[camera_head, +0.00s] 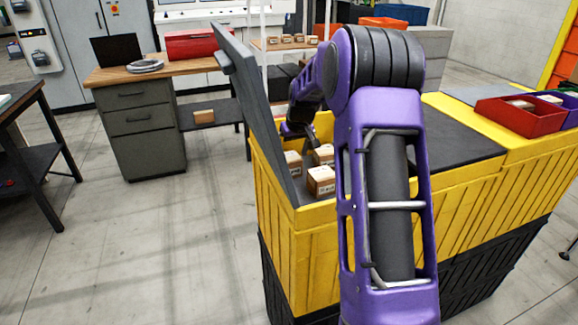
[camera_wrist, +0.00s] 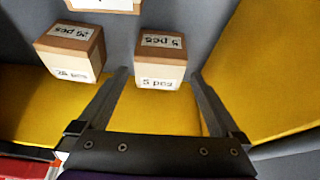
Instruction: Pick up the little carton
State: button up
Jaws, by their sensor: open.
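Three small brown cartons with white labels stand inside the yellow crate (camera_head: 276,163): a front one (camera_head: 321,181), a back right one (camera_head: 324,154) and a left one (camera_head: 292,162). In the wrist view, one carton (camera_wrist: 161,58) labelled "5 pcs" sits at and just beyond my fingertips, roughly centred between them. A second carton (camera_wrist: 70,49) is to its left, and a third (camera_wrist: 104,4) is cut by the top edge. My gripper (camera_wrist: 158,75) is open, with nothing clamped. In the head view its fingertips are hard to make out behind the arm and crate.
The crate's raised dark lid (camera_head: 256,110) stands steeply on the left, close to my gripper. Yellow crate walls surround the cartons. A red bin (camera_head: 520,118) sits on the right-hand top. A workbench (camera_head: 140,130) with a red toolbox (camera_head: 190,43) stands behind left.

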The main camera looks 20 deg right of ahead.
aim_at(290, 158)
jog(key=x, duration=0.4)
jog(key=shift+w+f, duration=0.1)
jog(key=shift+f, duration=0.25)
jog(key=shift+c, duration=0.2)
jog(key=shift+r, duration=0.1)
jog(key=c, duration=1.3)
